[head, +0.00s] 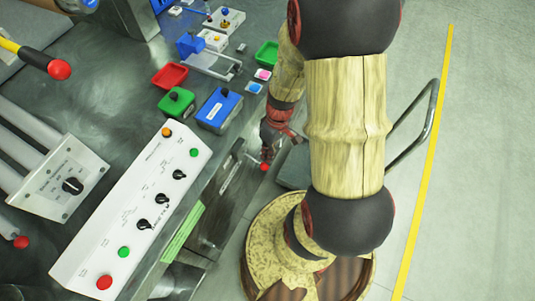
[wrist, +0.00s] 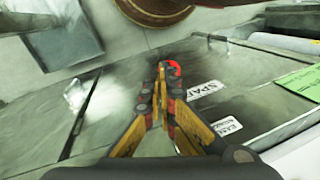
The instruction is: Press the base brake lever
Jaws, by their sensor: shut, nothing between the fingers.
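A lever with a red ball knob (head: 264,167) and a thin metal rod sticks out from the front side of the bench; I take it for the base brake lever. The red knob also shows in the wrist view (wrist: 175,67), right at my fingertips and partly hidden behind them. My gripper (wrist: 163,70) is shut and empty, pointing at the knob. In the head view my gripper (head: 267,150) hangs beside the bench front, just above the knob in the picture. I cannot tell whether the fingers touch it.
A white control panel (head: 125,215) with buttons and black dials lies along the bench edge. A blue box (head: 219,110), a red tray (head: 170,76) and a green tray (head: 267,54) stand on the bench. A yellow-handled lever (head: 35,58) is at upper left.

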